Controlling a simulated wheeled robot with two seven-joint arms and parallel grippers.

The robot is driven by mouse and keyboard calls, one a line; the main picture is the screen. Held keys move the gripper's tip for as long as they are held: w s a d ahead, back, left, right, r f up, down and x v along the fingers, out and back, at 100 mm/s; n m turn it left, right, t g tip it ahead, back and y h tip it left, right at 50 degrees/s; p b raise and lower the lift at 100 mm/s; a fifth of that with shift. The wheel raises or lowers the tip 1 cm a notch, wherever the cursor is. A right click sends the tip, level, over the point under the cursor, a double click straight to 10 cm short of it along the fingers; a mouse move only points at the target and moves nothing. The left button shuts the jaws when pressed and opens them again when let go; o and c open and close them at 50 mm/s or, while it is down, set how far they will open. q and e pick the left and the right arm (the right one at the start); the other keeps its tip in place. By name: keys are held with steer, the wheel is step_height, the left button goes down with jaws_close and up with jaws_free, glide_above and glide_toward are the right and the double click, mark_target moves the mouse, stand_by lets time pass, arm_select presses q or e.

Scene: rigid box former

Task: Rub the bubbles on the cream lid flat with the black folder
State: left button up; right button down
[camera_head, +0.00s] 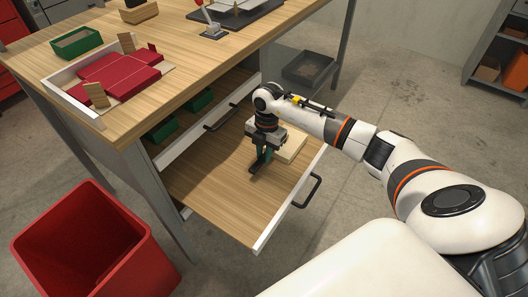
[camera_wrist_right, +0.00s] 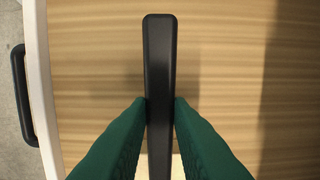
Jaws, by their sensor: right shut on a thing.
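The cream lid (camera_head: 292,147) lies in the open wooden drawer, partly hidden by my right gripper (camera_head: 264,158). A pale strip of it shows at the bottom of the right wrist view (camera_wrist_right: 178,166). Bubbles on it are too small to make out. My right gripper's green fingers are shut on the black folder (camera_wrist_right: 159,50), which also shows as a dark strip below the fingers in the head view (camera_head: 256,167). The folder is over the drawer floor, beside the lid; whether it touches anything I cannot tell. My left gripper is out of view.
The pulled-out drawer (camera_head: 225,205) has a white front and a black handle (camera_head: 308,190). Its wooden floor is mostly bare. The workbench (camera_head: 185,60) above holds a white tray (camera_head: 70,95) with red card and a green box (camera_head: 76,42). A red bin (camera_head: 90,245) stands at lower left.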

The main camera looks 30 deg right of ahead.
steer(key=shift+d, duration=0.1)
steer(key=shift+w+d, duration=0.15)
steer(key=shift+d, duration=0.1)
steer(key=shift+w+d, duration=0.1)
steer(key=shift+d, duration=0.1)
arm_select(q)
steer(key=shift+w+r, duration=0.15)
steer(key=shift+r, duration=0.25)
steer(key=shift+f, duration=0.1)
arm_select(e)
steer(key=shift+w+d+f, duration=0.1)
steer(key=shift+d, duration=0.2)
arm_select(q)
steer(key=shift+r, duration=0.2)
arm_select(e)
steer(key=shift+d, duration=0.2)
steer(key=shift+w, duration=0.1)
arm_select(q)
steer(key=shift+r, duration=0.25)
